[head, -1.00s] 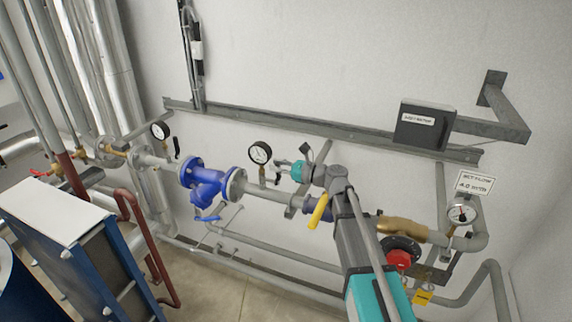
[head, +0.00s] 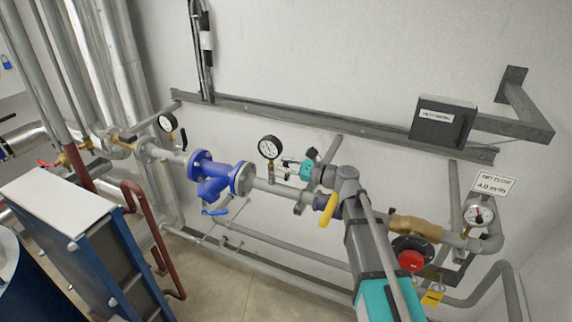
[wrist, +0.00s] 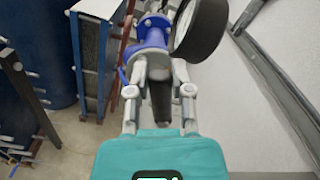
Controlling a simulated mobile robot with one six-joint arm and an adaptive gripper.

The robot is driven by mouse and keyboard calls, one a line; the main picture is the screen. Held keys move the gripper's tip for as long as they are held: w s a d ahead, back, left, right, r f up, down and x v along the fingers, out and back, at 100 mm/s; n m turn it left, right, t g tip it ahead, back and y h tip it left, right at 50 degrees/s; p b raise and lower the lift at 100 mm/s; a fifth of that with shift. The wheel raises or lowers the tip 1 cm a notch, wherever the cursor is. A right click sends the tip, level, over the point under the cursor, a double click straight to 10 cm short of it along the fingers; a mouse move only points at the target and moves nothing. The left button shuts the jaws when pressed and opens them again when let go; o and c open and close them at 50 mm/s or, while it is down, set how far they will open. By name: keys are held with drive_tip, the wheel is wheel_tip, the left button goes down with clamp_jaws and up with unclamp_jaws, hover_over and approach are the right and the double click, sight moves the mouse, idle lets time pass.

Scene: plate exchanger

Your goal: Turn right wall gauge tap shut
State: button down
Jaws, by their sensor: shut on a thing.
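The right wall gauge (head: 269,147) has a black rim and a white dial and stands on the grey pipe (head: 268,188). Its tap (head: 271,171) is the small fitting on the stem below the dial. My gripper (head: 284,168) reaches in from the right, its fingers at the tap. In the wrist view, my gripper (wrist: 160,72) has its fingers on either side of the tap, and the black gauge body (wrist: 204,30) looms just beyond to the right. My gripper is shut on the tap's handle.
A blue strainer (head: 211,178) sits on the pipe to the left, with the left wall gauge (head: 167,122) beyond it. A yellow lever (head: 327,212) is close under my arm. A grey rail (head: 330,123) runs along the wall above. A red knob (head: 411,261) is at lower right.

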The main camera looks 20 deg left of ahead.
drive_tip(key=c, duration=0.6)
unclamp_jaws()
drive_tip(key=shift+w, duration=0.1)
drive_tip(key=shift+o, duration=0.5)
drive_tip(key=shift+d, duration=0.1)
drive_tip(key=s+d, duration=0.1)
drive_tip(key=d, duration=1)
drive_tip(key=shift+s+d, duration=0.35)
drive_tip(key=shift+c, duration=0.5)
